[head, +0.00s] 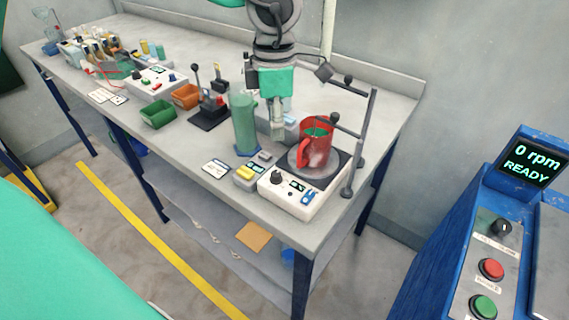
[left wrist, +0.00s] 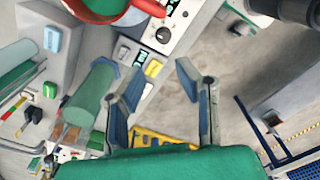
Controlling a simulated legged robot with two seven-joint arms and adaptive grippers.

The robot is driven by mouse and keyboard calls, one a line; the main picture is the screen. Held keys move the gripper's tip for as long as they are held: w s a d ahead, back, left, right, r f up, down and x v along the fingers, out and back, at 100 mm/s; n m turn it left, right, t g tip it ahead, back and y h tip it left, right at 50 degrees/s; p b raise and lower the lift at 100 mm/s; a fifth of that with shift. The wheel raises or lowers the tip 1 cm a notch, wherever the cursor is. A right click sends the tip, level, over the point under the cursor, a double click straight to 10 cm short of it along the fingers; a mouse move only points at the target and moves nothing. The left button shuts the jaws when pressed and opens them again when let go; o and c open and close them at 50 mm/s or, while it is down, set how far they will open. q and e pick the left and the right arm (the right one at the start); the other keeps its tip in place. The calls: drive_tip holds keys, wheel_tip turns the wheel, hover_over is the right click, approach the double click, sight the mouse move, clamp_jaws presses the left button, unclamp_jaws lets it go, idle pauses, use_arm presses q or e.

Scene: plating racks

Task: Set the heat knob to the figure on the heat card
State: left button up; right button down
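The white hotplate (head: 292,203) stands at the bench's front right, with a red jug (head: 317,140) on its top. A dark round knob (head: 277,178) is on its front panel, beside a small display; the knob also shows in the left wrist view (left wrist: 162,35). A white card (head: 215,169) lies on the bench left of the hotplate; its figure is too small to read. My left gripper (head: 277,132) is above the bench behind the hotplate panel, left of the jug. In the left wrist view its fingers (left wrist: 160,90) are apart with nothing between them. My right gripper is not in view.
A green bottle (head: 244,122) and a yellow device (head: 247,173) stand left of the hotplate. A dark stand (head: 364,140) rises at its right. Green (head: 158,114) and orange (head: 186,96) bins sit farther left. A blue console (head: 452,240) stands right, across open floor.

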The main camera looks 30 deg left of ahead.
sight(276, 173)
use_arm(q)
drive_tip(key=f, duration=0.1)
drive_tip(key=s+f, duration=0.1)
drive_tip(key=f, duration=0.4)
drive_tip(key=f+b, duration=0.1)
drive_tip(key=f, duration=0.5)
drive_tip(key=shift+w+f+b, duration=0.25)
drive_tip(key=shift+f+b, duration=0.05)
drive_tip(key=shift+f, duration=0.1)
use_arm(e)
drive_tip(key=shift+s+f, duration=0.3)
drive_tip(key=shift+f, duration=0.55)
use_arm(q)
clamp_jaws()
